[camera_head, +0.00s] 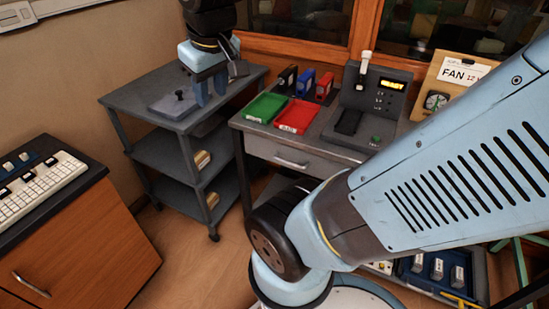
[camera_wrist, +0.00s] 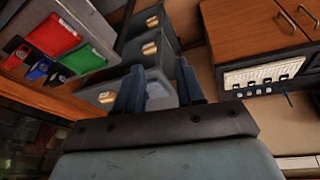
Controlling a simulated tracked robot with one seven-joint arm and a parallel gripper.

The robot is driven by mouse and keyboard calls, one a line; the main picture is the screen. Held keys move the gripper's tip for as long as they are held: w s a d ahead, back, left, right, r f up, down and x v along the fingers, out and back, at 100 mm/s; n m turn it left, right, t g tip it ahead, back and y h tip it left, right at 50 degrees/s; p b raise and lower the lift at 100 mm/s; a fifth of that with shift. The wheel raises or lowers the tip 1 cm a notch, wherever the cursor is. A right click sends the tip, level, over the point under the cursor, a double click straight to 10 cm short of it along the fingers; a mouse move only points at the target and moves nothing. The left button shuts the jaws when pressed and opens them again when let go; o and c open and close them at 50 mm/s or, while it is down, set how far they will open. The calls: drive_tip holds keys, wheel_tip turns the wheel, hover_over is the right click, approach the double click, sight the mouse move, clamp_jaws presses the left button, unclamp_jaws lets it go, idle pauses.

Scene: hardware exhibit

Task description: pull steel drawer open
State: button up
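The steel drawer (camera_head: 268,151) is the light grey front under the top of the workbench, in the middle of the head view. It looks flush with the bench. Its bar handle (camera_head: 291,161) faces the front, and my arm covers the drawer's right end. My gripper (camera_head: 211,90) is up and to the left of the drawer, over the dark cart, pointing down. It is apart from the handle. In the wrist view my gripper's two blue fingers (camera_wrist: 158,85) stand apart with nothing between them.
The dark cart (camera_head: 150,91) stands left of the bench, below my gripper. A green tray (camera_head: 266,107) and a red tray (camera_head: 297,116) lie on the bench beside a dark machine (camera_head: 372,105). A wooden cabinet (camera_head: 85,245) stands at left. Floor is clear between.

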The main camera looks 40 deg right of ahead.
drive_tip(key=w+d+f+n+g+h, duration=0.25)
drive_tip(key=w+f+n+g, duration=0.25)
drive_tip(key=w+f, duration=0.35)
drive_tip(key=n+g+h, duration=0.7)
drive_tip(key=n+h, duration=0.8)
drive_tip(key=n, duration=0.8)
hover_over(286, 165)
drive_tip(key=s+a, duration=0.3)
drive_tip(key=s, duration=0.1)
drive_tip(key=f, duration=3.6)
drive_tip(key=shift+w+a+f, duration=0.1)
drive_tip(key=shift+a, duration=0.1)
drive_tip(key=shift+c, duration=0.2)
clamp_jaws()
drive_tip(key=shift+f, duration=0.1)
